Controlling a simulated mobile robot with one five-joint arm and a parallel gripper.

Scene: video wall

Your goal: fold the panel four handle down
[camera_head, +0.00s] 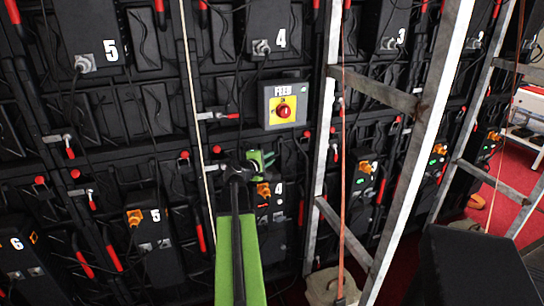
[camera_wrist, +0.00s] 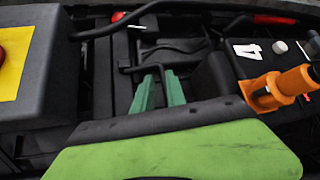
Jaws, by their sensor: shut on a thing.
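My gripper (camera_head: 272,157) is in front of the wall, just below the FEED box and above the lower black box marked 4 (camera_head: 279,215). In the wrist view its two green fingers (camera_wrist: 159,92) point at the black framework, close together. They are shut on a thin dark bar, which looks like the panel four handle (camera_wrist: 128,68); most of it is hard to tell from the black wall behind. The box marked 4 also shows in the wrist view (camera_wrist: 230,72), to the right of the fingers. In the head view my arm hides part of this area.
The grey FEED box with its red button (camera_head: 284,111) is just above my gripper. An orange connector (camera_wrist: 280,88) sticks out beside the fingers. A metal ladder (camera_head: 414,150) stands close on the right. A pale rope (camera_head: 192,120) hangs to the left. Black cables cross the wall.

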